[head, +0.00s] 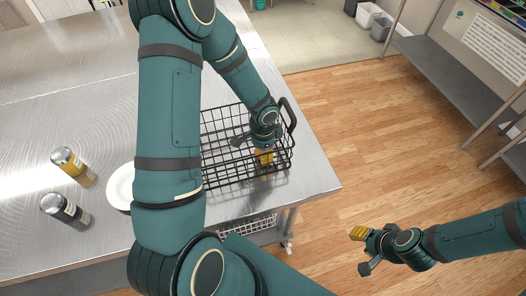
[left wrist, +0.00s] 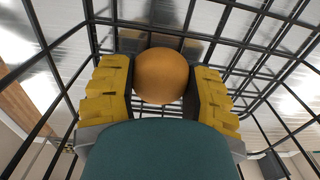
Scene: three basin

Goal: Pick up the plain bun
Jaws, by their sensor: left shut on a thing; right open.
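The plain bun (left wrist: 161,75) is a smooth round orange-brown ball in the left wrist view. It sits between the two yellow finger pads of my left gripper (left wrist: 155,92), which is shut on it. My right gripper (head: 362,250) is open and empty, off to the right over the wooden floor, away from the table.
The basket stands near the right edge of the steel table (head: 30,120). A white plate (head: 120,188) lies left of it, partly behind my arm. A grey shelf (head: 440,80) stands at the right.

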